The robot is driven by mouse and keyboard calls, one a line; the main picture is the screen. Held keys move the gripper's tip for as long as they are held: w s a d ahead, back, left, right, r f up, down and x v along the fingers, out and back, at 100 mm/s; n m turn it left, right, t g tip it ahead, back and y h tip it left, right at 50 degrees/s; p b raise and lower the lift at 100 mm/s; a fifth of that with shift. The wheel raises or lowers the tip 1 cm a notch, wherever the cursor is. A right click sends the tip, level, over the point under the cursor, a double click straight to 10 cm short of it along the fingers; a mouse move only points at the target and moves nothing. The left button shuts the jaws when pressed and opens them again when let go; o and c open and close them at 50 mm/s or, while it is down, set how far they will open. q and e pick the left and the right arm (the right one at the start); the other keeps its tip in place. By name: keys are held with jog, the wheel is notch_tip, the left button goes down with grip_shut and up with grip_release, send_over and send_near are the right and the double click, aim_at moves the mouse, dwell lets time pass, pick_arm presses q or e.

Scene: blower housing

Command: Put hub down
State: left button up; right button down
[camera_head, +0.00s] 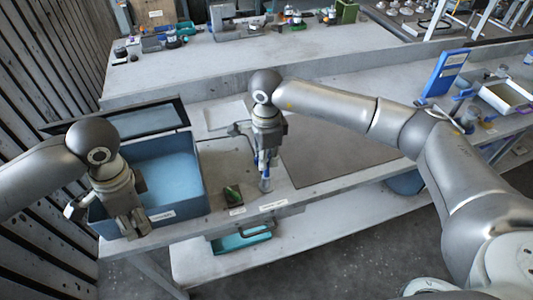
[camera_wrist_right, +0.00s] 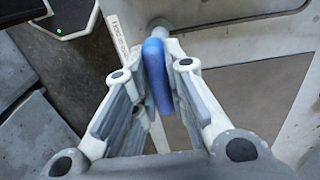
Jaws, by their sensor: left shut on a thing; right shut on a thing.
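My right gripper (camera_head: 265,165) points down over the middle of the near bench. It is shut on a blue, rounded, elongated part (camera_wrist_right: 156,75), seen between the fingers in the right wrist view. A grey round end shows beyond this part, low over the bench; I cannot tell whether it touches. My left gripper (camera_head: 132,222) is at the front of the blue bin, pointing down and shut; what it holds is hidden or too small to make out. I cannot tell for sure which held thing is the hub.
The open blue bin (camera_head: 200,207) stands at the bench's left. A small dark green object (camera_head: 232,193) lies left of my right gripper. A grey mat (camera_head: 325,158) lies to the right, with bare bench around it. A blue stand (camera_head: 444,73) is further right.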

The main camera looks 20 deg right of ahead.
aim_at(173, 200)
jog(key=shift+f, duration=0.8)
pick_arm(q)
jog(key=shift+w+d+m, duration=0.25)
jog(key=shift+w+m, duration=0.15)
jog(key=shift+w, duration=0.1)
pick_arm(e)
jog(key=shift+r, duration=0.1)
pick_arm(q)
jog(key=w+d+f+m+t, duration=0.2)
jog(key=w+d+m, duration=0.3)
jog(key=w+m, duration=0.7)
jog(key=shift+m+h, duration=0.4)
notch_tip(173, 200, down, 10)
jog(key=shift+s+f, duration=0.1)
jog(key=shift+s, duration=0.05)
